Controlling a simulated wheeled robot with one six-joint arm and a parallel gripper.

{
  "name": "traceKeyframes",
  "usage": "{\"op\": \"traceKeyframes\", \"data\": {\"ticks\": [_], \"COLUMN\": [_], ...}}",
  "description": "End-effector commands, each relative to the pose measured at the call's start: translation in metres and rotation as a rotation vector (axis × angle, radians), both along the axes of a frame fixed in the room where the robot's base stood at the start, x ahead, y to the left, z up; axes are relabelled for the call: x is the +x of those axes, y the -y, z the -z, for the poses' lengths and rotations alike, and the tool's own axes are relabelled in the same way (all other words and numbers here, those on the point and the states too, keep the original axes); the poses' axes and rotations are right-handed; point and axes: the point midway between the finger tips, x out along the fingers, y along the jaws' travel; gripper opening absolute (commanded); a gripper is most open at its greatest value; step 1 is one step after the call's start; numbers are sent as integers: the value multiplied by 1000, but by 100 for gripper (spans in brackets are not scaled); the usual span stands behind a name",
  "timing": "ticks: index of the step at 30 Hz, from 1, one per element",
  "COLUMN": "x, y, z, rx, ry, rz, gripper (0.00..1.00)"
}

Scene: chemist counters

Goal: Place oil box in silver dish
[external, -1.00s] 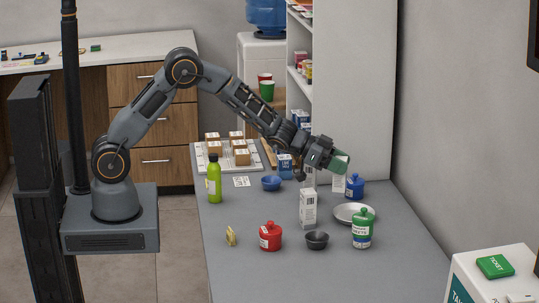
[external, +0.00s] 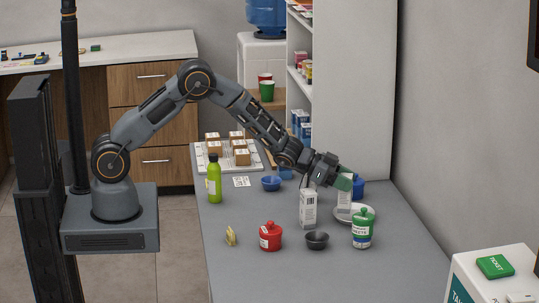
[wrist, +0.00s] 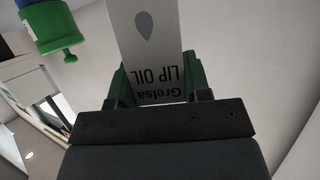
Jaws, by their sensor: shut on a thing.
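The oil box (wrist: 155,55), a white carton printed "Grelsa LIP OIL", is between the green fingers of my gripper (wrist: 158,88) in the wrist view. In the external view my gripper (external: 344,182) is shut on the upper part of the oil box (external: 344,203), which hangs upright below it. The silver dish (external: 368,216) is a shallow round plate on the grey counter. The box's lower end is over the dish in the picture. I cannot tell whether it touches the dish.
A white carton (external: 308,210) stands just left of the dish. A green-and-white jar (external: 362,230) stands in front of it, and a blue jar (external: 358,188) behind. A dark bowl (external: 317,240) and red jar (external: 270,237) are front left. The counter's front right is clear.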

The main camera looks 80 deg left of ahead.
Motion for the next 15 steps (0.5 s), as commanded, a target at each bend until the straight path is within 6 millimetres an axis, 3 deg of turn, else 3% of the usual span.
{"op": "traceKeyframes", "data": {"ticks": [10,11,15], "x": [0,0,0], "y": [0,0,0], "z": [12,11,10], "rx": [0,0,0], "ry": [-1,-1,-1], "rz": [0,0,0], "gripper": [21,47,60]}}
